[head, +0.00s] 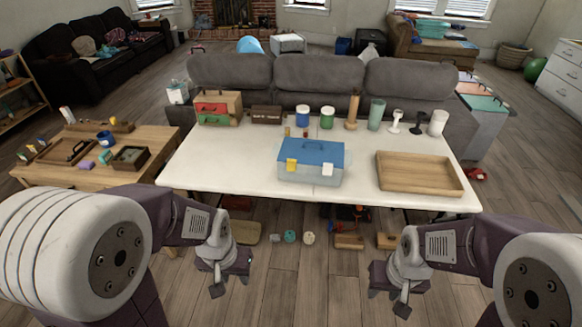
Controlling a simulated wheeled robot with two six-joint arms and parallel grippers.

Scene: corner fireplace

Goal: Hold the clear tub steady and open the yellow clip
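The clear tub (311,175) with a blue lid (312,151) stands upright near the front middle of the white table. The yellow clip (291,165) is on its front face, toward the left, and lies against the wall below the lid. A white clip (327,169) is to its right. My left gripper (229,284) hangs in front of the table, low and left of the tub, touching nothing that I can see. My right gripper (390,301) hangs low and right of the tub, also away from it. Their finger gaps are too small and dark to judge.
A wooden tray (419,173) lies right of the tub. The white tabletop (225,160) is clear left of the tub.

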